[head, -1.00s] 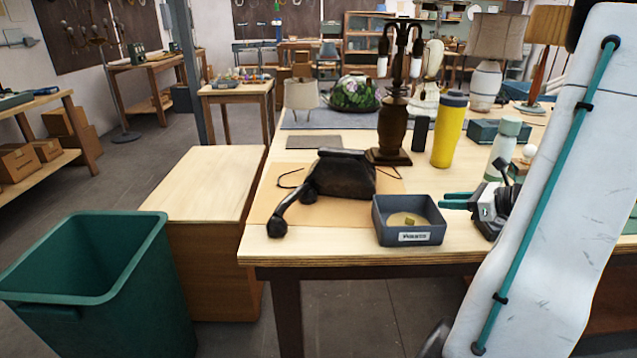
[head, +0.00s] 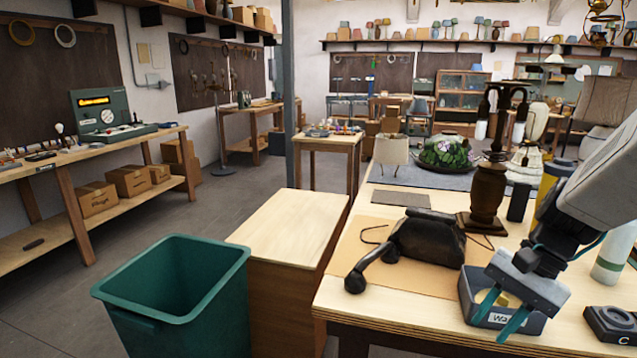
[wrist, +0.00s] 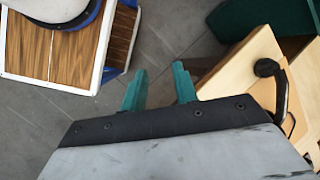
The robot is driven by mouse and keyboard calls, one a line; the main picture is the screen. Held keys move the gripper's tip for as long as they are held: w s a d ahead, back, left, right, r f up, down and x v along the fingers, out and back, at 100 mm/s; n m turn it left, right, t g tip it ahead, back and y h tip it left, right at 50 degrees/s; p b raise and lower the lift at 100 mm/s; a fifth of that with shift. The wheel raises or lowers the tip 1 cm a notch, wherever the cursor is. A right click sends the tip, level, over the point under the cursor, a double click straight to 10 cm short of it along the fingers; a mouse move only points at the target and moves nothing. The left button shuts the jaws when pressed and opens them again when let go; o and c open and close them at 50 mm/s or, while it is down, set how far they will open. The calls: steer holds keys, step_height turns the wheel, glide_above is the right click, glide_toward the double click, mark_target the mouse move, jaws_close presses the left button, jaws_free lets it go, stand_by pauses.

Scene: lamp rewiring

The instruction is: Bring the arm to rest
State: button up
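My gripper (head: 502,305) is in the right of the head view, held in front of and above the dark grey tray (head: 467,299) at the table's front edge. Its two teal fingers stand apart with nothing between them. The wrist view also shows the gripper (wrist: 160,82) open and empty, with the grey floor beyond its fingertips. My arm comes in from the right and covers part of the tray and of the table behind.
A black old telephone (head: 428,237) lies on a tan mat on the wooden table. A dark lamp base (head: 487,195) and a yellow tumbler (head: 548,185) stand behind. A green bin (head: 180,317) stands on the floor at left. Open floor lies between the bin and the left bench (head: 60,205).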

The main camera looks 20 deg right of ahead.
steer(key=s+a+r+n+h, duration=0.2)
steer(key=a+r+n, duration=0.1)
steer(key=a+n, duration=0.3)
steer(key=s+a+r+n+t+h, duration=0.1)
steer(key=s+a+r+n+h, duration=0.1)
steer(key=a+r+n+h, duration=0.1)
steer(key=a+r+n, duration=0.1)
steer(key=a+n, duration=0.1)
steer(key=a, duration=0.1)
steer(key=shift+s+a+n, duration=0.2)
steer(key=shift+s+n, duration=0.15)
steer(key=shift+n, duration=0.05)
